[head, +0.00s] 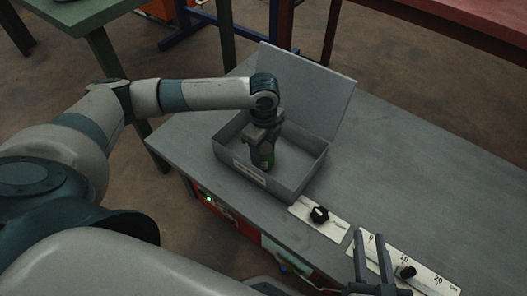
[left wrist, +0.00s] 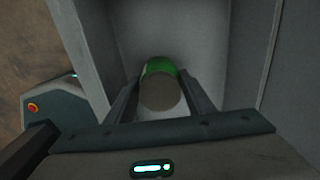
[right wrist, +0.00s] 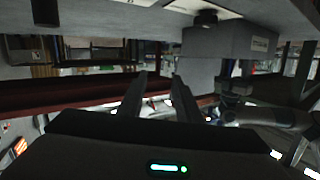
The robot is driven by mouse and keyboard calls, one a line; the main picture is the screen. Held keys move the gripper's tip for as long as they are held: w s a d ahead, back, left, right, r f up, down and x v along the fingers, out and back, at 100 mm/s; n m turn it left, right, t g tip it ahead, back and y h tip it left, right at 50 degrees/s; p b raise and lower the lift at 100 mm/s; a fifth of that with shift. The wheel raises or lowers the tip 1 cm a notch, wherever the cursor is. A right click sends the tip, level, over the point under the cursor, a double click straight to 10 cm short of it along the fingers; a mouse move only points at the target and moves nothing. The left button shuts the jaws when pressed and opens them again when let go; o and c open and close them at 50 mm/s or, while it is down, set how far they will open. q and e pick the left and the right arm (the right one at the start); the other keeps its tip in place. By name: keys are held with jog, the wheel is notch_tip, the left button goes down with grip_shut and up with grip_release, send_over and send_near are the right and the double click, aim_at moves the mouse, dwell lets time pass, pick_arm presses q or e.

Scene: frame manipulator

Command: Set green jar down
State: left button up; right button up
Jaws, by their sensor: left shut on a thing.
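The green jar (head: 267,160) is inside the open grey box (head: 298,182) on the table. My left gripper (head: 262,146) reaches down into the box from above and is shut on the jar. In the left wrist view the jar (left wrist: 160,88) sits between the two fingers (left wrist: 162,100), with its greyish lid toward the camera and green on its far side. I cannot tell whether its base touches the box floor. My right gripper (head: 373,245) is at the table's front edge, its two fingers apart and empty; they also show apart in the right wrist view (right wrist: 160,88).
The box lid (head: 305,85) stands open at the back. A black knob on a plate (head: 319,214) and a slider scale (head: 406,270) lie along the table's front edge. The grey tabletop (head: 420,170) right of the box is clear.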

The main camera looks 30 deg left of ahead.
jog(key=shift+f, duration=0.15)
pick_arm(q)
jog(key=o, duration=1.2)
jog(key=shift+f, duration=0.1)
jog(key=shift+o, duration=0.2)
pick_arm(e)
jog(key=shift+d, duration=0.1)
pick_arm(q)
jog(key=shift+r, duration=0.3)
notch_tip(320, 180, up, 10)
jog(key=p, duration=0.2)
jog(key=shift+r+p, duration=0.15)
jog(key=shift+p, duration=0.2)
pick_arm(e)
jog(key=s+d+f+g, duration=0.1)
jog(key=f, duration=0.1)
jog(key=s+d+f+g+h, duration=0.1)
jog(key=f+g, duration=0.1)
jog(key=s+f+g, duration=0.2)
jog(key=f, duration=0.1)
jog(key=shift+s+d, duration=0.1)
jog(key=shift+d, duration=0.3)
pick_arm(q)
jog(key=shift+r, duration=0.7)
pick_arm(e)
jog(key=shift+s+d+f+g+h, duration=0.25)
jog(key=shift+s+f+g+h, duration=0.15)
jog(key=shift+s+f+g, duration=0.15)
jog(key=shift+w, duration=0.1)
